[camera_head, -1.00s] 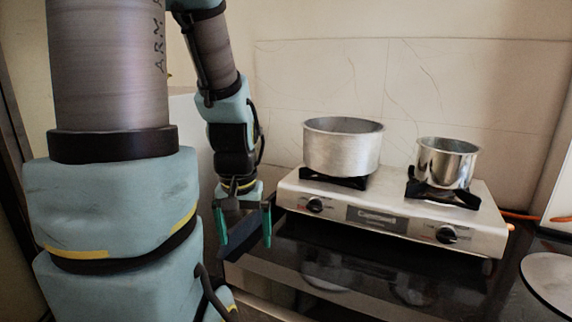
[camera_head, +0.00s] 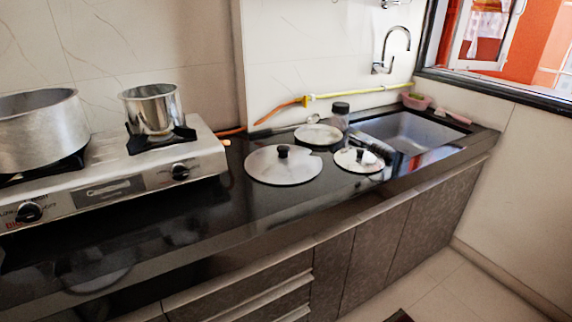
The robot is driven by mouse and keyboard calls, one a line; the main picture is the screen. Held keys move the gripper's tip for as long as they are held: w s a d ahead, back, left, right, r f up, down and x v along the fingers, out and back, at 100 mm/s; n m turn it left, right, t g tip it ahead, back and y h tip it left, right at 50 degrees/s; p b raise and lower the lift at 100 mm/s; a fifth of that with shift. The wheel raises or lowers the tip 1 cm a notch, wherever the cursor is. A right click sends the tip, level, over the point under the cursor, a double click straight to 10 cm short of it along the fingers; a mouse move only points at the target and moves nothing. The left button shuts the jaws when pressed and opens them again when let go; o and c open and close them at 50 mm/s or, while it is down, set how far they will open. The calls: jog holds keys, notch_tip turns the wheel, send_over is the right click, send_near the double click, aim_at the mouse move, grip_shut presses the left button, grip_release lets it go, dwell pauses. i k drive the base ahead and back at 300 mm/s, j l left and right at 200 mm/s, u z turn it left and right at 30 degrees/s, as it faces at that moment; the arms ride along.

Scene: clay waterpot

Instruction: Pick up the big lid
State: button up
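A big round metal lid (camera_head: 268,170) with a black knob lies flat on the black countertop, right of the stove. It looks the largest of the lids there. A smaller lid (camera_head: 358,161) with a dark knob lies to its right. Another round metal disc or lid (camera_head: 318,135) lies behind them, near the wall. My gripper and arm are outside the current view, so their distance to the lid does not show.
The gas stove (camera_head: 108,172) holds a big pot (camera_head: 38,132) and a small pot (camera_head: 153,108). A sink (camera_head: 405,134) is at the right, with a dark-capped jar (camera_head: 340,112) beside it. A hose (camera_head: 355,94) runs along the wall. The countertop (camera_head: 225,212) before the lid is clear. Floor is open at lower right.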

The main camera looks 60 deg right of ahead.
aim_at(284, 163)
jog(key=k+l, duration=0.15)
jog(key=l, duration=0.3)
jog(key=k+l+u, duration=0.15)
jog(key=l, duration=0.3)
jog(key=k+l, duration=0.15)
jog(key=l, duration=0.25)
jog(key=k+l+u, duration=0.1)
jog(key=l, duration=0.35)
jog(key=k+l+u, duration=0.1)
jog(key=k+l, duration=0.15)
jog(key=l, duration=0.15)
jog(key=k+l, duration=0.2)
jog(key=l, duration=0.2)
jog(key=k+l+u, duration=0.15)
jog(key=l, duration=0.25)
